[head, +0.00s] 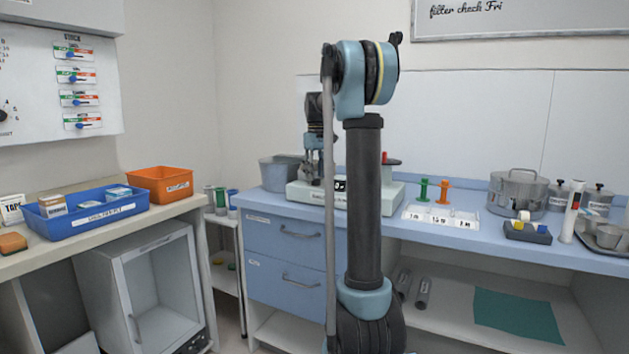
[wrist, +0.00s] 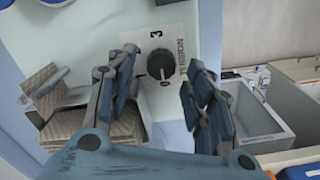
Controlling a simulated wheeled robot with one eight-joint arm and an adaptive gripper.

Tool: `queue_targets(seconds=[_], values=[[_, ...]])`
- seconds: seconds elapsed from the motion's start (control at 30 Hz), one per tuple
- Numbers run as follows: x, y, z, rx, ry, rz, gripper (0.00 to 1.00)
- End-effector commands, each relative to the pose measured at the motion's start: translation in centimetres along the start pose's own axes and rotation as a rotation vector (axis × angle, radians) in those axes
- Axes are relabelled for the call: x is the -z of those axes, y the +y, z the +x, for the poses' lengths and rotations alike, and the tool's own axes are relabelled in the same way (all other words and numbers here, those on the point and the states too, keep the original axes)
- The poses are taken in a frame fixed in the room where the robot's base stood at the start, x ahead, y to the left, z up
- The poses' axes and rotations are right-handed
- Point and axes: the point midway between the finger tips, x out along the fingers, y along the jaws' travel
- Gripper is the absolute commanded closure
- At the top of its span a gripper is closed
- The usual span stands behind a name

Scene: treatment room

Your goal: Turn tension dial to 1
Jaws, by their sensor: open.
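A round black dial (wrist: 160,64) sits on a white plate on a pale machine in the wrist view. The plate has a "3" and partly hidden lettering that runs sideways. A small light mark shows on the dial, but I cannot tell which number it points at. My gripper (wrist: 162,60) is open, with one blue-padded finger on each side of the dial. I cannot tell whether either finger touches it. In the head view my gripper (head: 317,155) hangs pointing down over the white machine (head: 305,192) on the blue counter. My arm hides part of the machine there.
Green and orange spools (head: 434,190) stand right of the machine by a white labelled tray (head: 440,218). A steel pot (head: 517,193) is farther right. A grey-blue bin (head: 280,172) stands close on the machine's left.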

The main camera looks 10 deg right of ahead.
Motion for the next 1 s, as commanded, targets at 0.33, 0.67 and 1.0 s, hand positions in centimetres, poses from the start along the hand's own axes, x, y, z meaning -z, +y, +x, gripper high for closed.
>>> queue_targets(seconds=[0.33,0.67,1.0], values=[[0.0,0.0,2.2,0.0,0.0,0.0,0.52],[0.0,0.0,2.2,0.0,0.0,0.0,0.77],[0.1,-0.1,2.1,-0.001,0.001,0.007,0.97]])
